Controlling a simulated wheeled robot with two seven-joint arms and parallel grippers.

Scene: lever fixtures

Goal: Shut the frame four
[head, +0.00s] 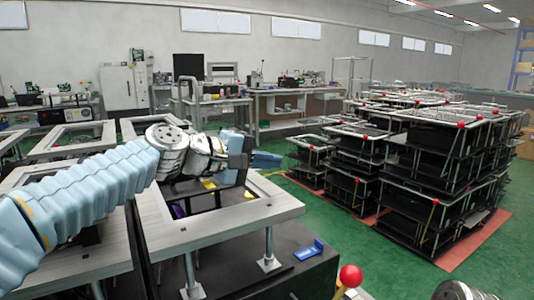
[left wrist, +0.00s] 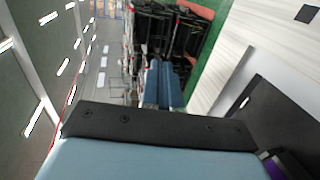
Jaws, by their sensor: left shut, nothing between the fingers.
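A light grey wood-grain frame (head: 272,215) stands raised on metal posts over a dark base in the near middle of the head view. No number shows on it, so I cannot tell whether it is frame four. My left gripper (head: 266,160) is at the frame's far side, above its opening in the picture. Its blue fingers are together and empty; they also show closed in the left wrist view (left wrist: 164,85). Part of a pale frame (left wrist: 235,60) shows at the right of that view. My left arm hides part of the frame. My right gripper is not in view.
A red ball knob (head: 350,276) stands at the front right of the frame. A blue piece (head: 309,250) lies on the dark base. Similar frames (head: 75,138) are at the left. Stacked black fixtures (head: 440,160) stand at the right, with green floor between.

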